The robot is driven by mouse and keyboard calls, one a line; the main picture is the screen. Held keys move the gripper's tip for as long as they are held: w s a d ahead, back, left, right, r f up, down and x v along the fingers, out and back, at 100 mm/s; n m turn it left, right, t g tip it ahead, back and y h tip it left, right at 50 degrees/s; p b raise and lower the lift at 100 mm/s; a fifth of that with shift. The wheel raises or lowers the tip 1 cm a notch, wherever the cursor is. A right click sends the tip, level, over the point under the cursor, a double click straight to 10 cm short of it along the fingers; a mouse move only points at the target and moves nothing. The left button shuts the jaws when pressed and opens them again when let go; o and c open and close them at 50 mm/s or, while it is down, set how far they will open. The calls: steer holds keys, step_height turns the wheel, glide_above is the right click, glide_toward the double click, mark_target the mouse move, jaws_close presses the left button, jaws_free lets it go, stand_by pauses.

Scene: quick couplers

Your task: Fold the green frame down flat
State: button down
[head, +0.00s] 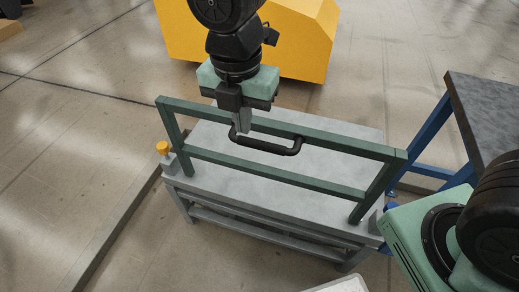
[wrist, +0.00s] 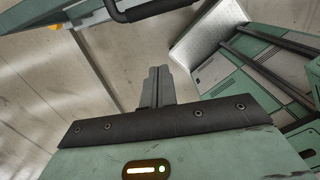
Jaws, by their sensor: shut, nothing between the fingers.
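The green frame (head: 340,140) stands raised on the grey bench (head: 225,190), with its top bar well above the bench top. A black handle (head: 262,146) is fixed to the top bar. My gripper (head: 243,129) is shut and empty, pointing down close to the left end of the handle. In the wrist view, the shut fingers (wrist: 157,86) show a gap to the black handle (wrist: 155,8) at the top edge. Part of the green frame (wrist: 45,14) shows at the upper left there. I cannot tell whether the fingers touch the top bar.
A yellow knob (head: 162,147) sits on a block at the bench's left end. A dark-topped table with blue legs (head: 425,135) stands close on the right. A yellow cabinet (head: 300,40) is behind. Floor on the left is mostly clear.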

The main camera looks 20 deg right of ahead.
mark_target(252, 141)
steer(key=w+f, duration=0.1)
steer(key=f, duration=0.2)
steer(key=w+d+f, duration=0.1)
steer(key=f, duration=0.3)
steer(key=f+b, duration=0.1)
steer(key=f, duration=0.2)
steer(key=shift+w+d+f, duration=0.3)
steer(key=shift+w+d, duration=0.05)
steer(key=shift+w, duration=0.05)
steer(key=shift+w+d+f, duration=0.15)
steer(key=shift+w+d, duration=0.15)
steer(key=shift+w, duration=0.2)
steer(key=shift+w+d, duration=0.1)
